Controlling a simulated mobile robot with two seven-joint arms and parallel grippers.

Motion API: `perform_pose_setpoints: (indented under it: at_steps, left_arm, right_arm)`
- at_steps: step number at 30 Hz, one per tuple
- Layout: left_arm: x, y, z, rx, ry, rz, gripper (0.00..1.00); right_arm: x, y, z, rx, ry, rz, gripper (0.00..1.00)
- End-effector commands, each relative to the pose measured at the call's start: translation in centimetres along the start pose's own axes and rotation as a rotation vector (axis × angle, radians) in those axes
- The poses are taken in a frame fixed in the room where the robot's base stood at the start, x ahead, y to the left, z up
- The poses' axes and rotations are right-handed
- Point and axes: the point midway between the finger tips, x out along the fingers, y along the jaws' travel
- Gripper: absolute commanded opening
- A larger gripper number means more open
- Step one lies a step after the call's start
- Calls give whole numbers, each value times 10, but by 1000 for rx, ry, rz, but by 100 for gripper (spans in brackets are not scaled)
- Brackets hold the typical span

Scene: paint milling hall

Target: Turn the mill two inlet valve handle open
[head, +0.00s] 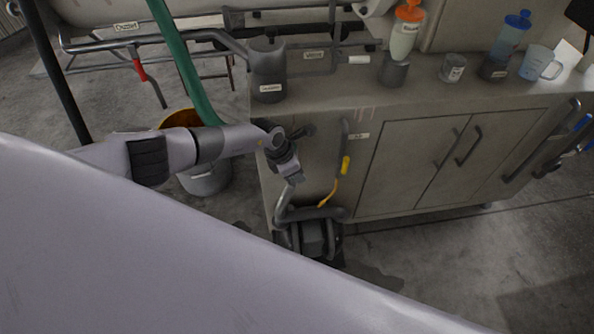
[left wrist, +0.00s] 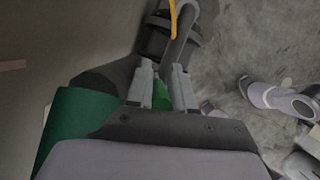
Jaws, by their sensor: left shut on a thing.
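My left gripper (head: 294,180) is in front of the left end of the cabinet, pointing down above a dark pump-like unit. In the left wrist view, its two fingers (left wrist: 162,88) are shut on a narrow green handle (left wrist: 161,95). Most of that handle is hidden by the fingers, and I cannot read a label on it. In the head view a grey bent pipe (head: 284,205) runs down from just below the fingertips. A yellow-gripped handle (head: 345,166) hangs on the cabinet front to the right, apart from the gripper.
A red-gripped handle (head: 139,70) hangs from the rail at the upper left. A green hose (head: 184,62) passes behind my left arm near a bucket (head: 207,180). Bottles and cups stand on the counter (head: 430,98). The dark unit (head: 312,236) sits low by the cabinet.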

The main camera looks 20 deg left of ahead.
Motion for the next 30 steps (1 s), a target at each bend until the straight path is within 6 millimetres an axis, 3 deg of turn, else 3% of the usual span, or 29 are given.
perform_pose_setpoints:
  at_steps: [1,2,3,14,30]
  left_arm:
    - [0,1,-2,1,4,2,32]
    - [0,1,-2,0,4,2,41]
    - [0,1,-2,0,3,2,43]
    - [-5,0,0,0,0,0,43]
    - [-64,1,-1,2,2,2,43]
  right_arm:
    - [0,0,0,0,0,0,43]
    - [0,0,0,0,1,0,43]
    - [0,0,0,0,1,0,43]
    - [-2,0,-3,-1,1,-1,43]
    - [-17,0,-24,-2,2,0,43]
